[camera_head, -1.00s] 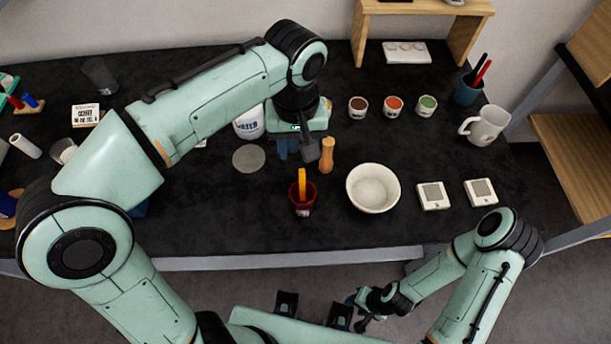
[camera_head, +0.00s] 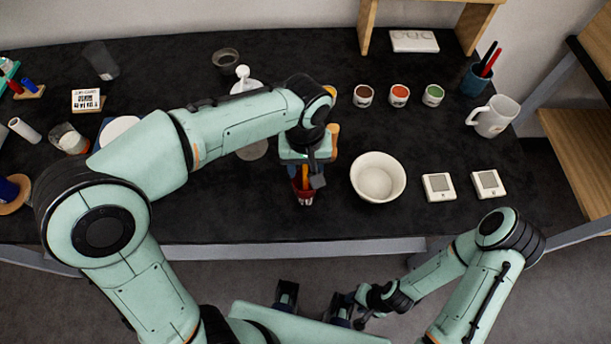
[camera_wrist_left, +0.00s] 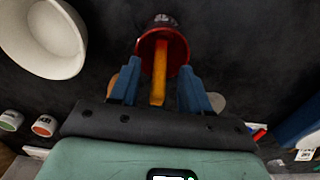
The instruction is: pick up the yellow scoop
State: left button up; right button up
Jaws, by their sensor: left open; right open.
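The yellow scoop (camera_wrist_left: 159,72) stands in a dark red cup (camera_wrist_left: 176,49), with its handle sticking out. In the head view the red cup (camera_head: 303,194) is partly hidden under my left gripper (camera_head: 307,175), and only a bit of the scoop shows. In the left wrist view my left gripper (camera_wrist_left: 161,88) is open, with its blue fingers on either side of the scoop handle. I cannot tell whether they touch it. My right gripper (camera_head: 345,311) is low in front of the table, away from the scoop.
A white bowl (camera_head: 378,178) stands just right of the cup. Two small white devices (camera_head: 438,187) lie further right. Several small pots (camera_head: 399,95), a white mug (camera_head: 494,117) and a blue pen cup (camera_head: 477,80) stand behind. The front strip of the black table (camera_head: 240,215) is clear.

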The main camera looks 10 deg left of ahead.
aim_at(305, 170)
pick_arm(q)
grip_shut()
jog(key=shift+r, duration=0.1)
notch_tip(305, 170, up, 20)
jog(key=p, duration=0.4)
pick_arm(e)
jog(key=w+r, duration=0.1)
jog(key=r, duration=0.2)
jog(key=w+r, duration=0.1)
jog(key=r, duration=0.1)
jog(key=shift+w, duration=0.35)
